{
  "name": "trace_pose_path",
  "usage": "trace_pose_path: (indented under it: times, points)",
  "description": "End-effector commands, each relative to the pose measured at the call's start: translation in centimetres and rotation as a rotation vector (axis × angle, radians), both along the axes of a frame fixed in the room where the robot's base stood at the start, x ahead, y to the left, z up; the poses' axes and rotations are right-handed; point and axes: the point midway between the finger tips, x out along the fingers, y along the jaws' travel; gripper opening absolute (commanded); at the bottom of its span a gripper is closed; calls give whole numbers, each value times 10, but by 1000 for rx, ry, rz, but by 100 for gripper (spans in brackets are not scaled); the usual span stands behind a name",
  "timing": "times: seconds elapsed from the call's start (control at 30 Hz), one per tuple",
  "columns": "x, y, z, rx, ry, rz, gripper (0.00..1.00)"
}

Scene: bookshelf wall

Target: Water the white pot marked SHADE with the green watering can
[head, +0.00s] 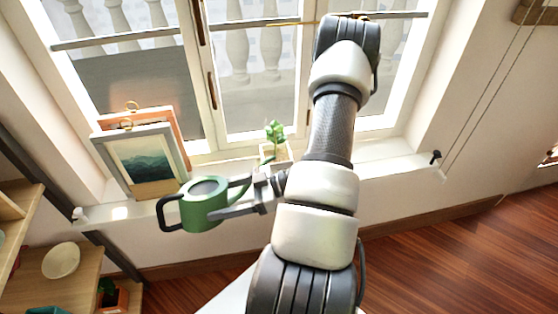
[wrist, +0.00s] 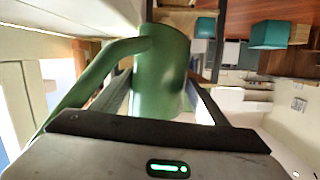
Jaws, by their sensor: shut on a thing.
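The green watering can (head: 204,206) is held in the air in front of the window sill, its black handle pointing left. My gripper (head: 236,203) is shut on its body. In the wrist view the can (wrist: 163,75) sits between my two fingers (wrist: 160,103), its spout reaching to the left. A white pot (head: 284,154) with a small green plant (head: 274,133) stands on the sill behind my gripper, its lower part partly hidden. No marking on it is readable.
Framed pictures (head: 146,160) lean on the sill (head: 385,160) left of the pot. Wooden shelves at lower left hold a cream bowl (head: 61,261) and an orange pot (head: 122,298) with a plant. The sill right of my arm is mostly clear.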

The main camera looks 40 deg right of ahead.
Motion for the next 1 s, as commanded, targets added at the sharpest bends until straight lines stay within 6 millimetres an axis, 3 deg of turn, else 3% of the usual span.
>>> trace_pose_path:
  times: [1.0]
  points:
    - [1,3,23,116,-19,1,32]
